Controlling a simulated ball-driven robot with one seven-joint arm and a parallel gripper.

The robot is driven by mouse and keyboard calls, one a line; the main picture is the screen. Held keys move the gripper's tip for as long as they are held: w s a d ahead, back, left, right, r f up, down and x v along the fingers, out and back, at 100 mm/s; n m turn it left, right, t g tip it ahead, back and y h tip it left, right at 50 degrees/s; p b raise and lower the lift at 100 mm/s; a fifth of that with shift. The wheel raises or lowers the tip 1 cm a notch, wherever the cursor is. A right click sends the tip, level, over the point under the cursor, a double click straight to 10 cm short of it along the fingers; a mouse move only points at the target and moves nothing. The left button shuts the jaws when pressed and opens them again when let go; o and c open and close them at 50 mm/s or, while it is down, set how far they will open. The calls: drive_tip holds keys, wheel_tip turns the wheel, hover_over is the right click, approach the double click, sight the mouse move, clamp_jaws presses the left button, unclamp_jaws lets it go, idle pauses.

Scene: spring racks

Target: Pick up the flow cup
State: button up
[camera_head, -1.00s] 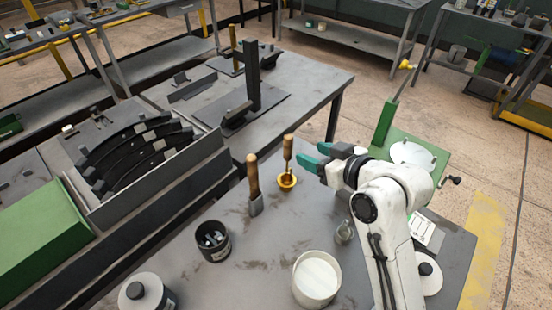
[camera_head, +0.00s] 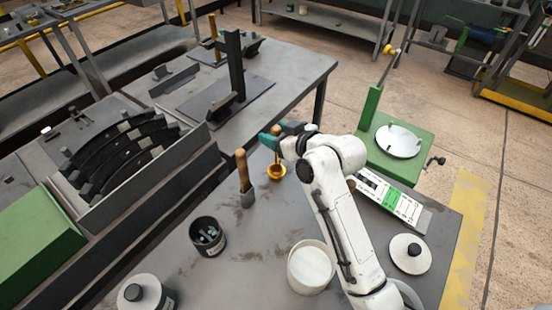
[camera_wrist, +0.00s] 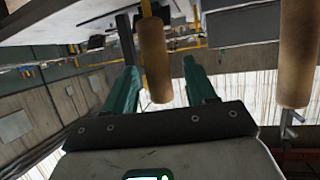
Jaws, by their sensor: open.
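The flow cup (camera_head: 277,172) is a small yellow-gold cup with an upright wooden handle. It stands on the grey table, and my gripper hides most of its handle in the head view. My gripper (camera_head: 270,137) has teal fingers and is at the height of that handle. In the wrist view my gripper (camera_wrist: 163,88) is open, and a wooden handle, apparently the flow cup's (camera_wrist: 156,62), shows between the two fingers. I see space on both sides of it; contact is not visible.
A wooden-handled brush or scraper (camera_head: 245,178) stands close to the left of the cup; its handle seems to show at right in the wrist view (camera_wrist: 297,55). A black pot (camera_head: 208,238) and a white tub (camera_head: 311,267) stand nearer. A green device (camera_head: 395,150) is to the right.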

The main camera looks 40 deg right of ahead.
drive_tip(key=shift+x, duration=1.05)
drive_tip(key=c, duration=1)
drive_tip(key=shift+r, duration=0.1)
